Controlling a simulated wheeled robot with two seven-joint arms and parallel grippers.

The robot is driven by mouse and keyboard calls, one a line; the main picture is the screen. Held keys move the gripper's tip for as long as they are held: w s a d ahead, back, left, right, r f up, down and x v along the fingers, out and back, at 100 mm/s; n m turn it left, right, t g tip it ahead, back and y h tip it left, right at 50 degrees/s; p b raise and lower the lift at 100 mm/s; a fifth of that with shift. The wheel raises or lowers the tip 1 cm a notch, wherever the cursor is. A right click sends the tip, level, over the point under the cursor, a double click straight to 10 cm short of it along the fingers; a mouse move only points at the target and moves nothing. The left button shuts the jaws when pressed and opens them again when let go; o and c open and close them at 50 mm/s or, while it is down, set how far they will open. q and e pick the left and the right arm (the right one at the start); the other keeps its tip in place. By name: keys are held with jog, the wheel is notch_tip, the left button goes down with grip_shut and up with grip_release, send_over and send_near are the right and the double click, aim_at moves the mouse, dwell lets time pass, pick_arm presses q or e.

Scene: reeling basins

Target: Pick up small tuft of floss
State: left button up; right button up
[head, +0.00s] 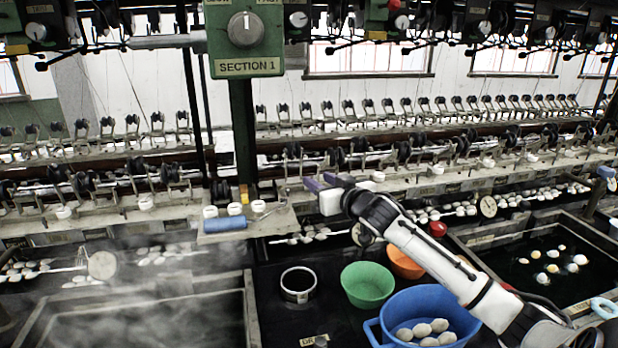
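My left gripper is not in view.
The shelf holds a blue spool (225,224), white rings (235,209) and a yellow block (244,194). Below are a green bowl (366,282), an orange bowl (403,264) and a blue basin (420,302) with cocoons. Steam rises at left.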

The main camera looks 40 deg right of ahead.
aim_at(312, 177)
jog(key=x, duration=0.4)
jog(key=shift+w+p, duration=0.3)
jog(key=shift+p, duration=0.1)
jog(key=shift+w+d+f, duration=0.15)
jog(key=shift+w+f, duration=0.05)
jog(key=shift+w, duration=0.3)
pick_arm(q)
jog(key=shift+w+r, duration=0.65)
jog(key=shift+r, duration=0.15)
pick_arm(e)
jog(key=shift+c, duration=0.4)
jog(key=c, duration=0.7)
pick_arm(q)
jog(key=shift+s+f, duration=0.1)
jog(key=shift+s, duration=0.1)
pick_arm(e)
grip_shut()
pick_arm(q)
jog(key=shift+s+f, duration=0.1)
